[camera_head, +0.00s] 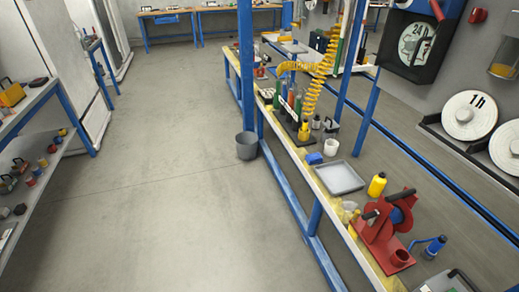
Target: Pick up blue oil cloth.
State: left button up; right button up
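A small blue item (314,158) lies on the long workbench (296,152), beside a white cup (331,147) and near a grey tray. It may be the blue oil cloth, but it is too small to tell. Neither of my grippers is in view.
The long workbench on blue legs runs along the right. It holds a grey tray (339,178), a yellow bottle (377,185), a red reel device (386,232) and several bottles. A grey bucket (247,145) stands on the floor. Shelves (40,150) stand at left. The middle floor is clear.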

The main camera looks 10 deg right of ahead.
aim_at(314, 158)
jog(key=u, duration=0.7)
jog(key=i, duration=1.55)
jog(key=z, duration=0.95)
jog(key=i, duration=0.65)
jog(key=z, duration=0.75)
